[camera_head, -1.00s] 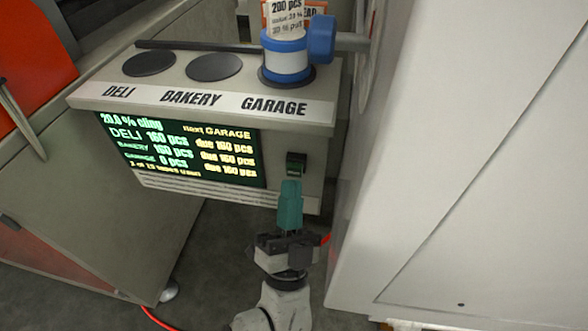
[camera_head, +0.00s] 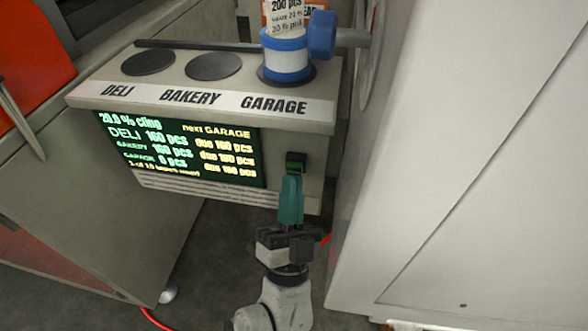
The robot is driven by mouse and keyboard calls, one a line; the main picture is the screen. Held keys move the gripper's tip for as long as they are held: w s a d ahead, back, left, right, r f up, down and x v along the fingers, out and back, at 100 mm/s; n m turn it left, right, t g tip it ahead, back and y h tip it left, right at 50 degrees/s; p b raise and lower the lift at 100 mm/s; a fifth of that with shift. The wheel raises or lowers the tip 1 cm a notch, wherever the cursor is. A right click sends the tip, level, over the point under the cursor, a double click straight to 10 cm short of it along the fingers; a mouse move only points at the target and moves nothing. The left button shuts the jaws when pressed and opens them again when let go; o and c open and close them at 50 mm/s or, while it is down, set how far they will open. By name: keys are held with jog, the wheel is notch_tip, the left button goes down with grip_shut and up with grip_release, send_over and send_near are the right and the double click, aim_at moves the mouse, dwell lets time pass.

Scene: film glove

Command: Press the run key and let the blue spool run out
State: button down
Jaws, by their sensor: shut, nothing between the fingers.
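The run key (camera_head: 296,161) looks like a small dark switch with a green part, on the front of the grey counter unit right of its screen. My gripper (camera_head: 291,178) is shut and empty, its teal fingertips just below the key; I cannot tell whether they touch it. The blue spool (camera_head: 287,61), blue with a white band, stands on the right disc, above the word GARAGE. A tag above it reads "200 pcs". The screen (camera_head: 185,150) shows DELI 160 pcs, BAKERY 160 pcs, GARAGE 0 pcs and "next GARAGE".
The DELI disc (camera_head: 149,62) and BAKERY disc (camera_head: 213,66) are bare. A blue knob (camera_head: 322,35) on a grey arm sits beside the spool. A large white cabinet (camera_head: 460,160) stands close on the right. A red cable (camera_head: 153,318) lies on the floor.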

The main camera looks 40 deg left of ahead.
jog(key=shift+w+a+b, duration=0.2)
jog(key=shift+w+b, duration=0.1)
jog(key=shift+w, duration=0.05)
dwell(0.6)
jog(key=shift+s, duration=0.1)
jog(key=shift+s+d+p, duration=0.45)
jog(key=shift+s+p, duration=0.05)
jog(key=shift+s, duration=0.15)
dwell(0.3)
jog(key=shift+s+d+p, duration=0.35)
jog(key=shift+s+d, duration=0.1)
jog(key=shift+s, duration=0.25)
jog(key=shift+s+d+p, duration=0.4)
jog(key=shift+s, duration=0.35)
jog(key=shift+s+d+p, duration=0.35)
jog(key=shift+s+d, duration=0.1)
jog(key=shift+s, duration=0.25)
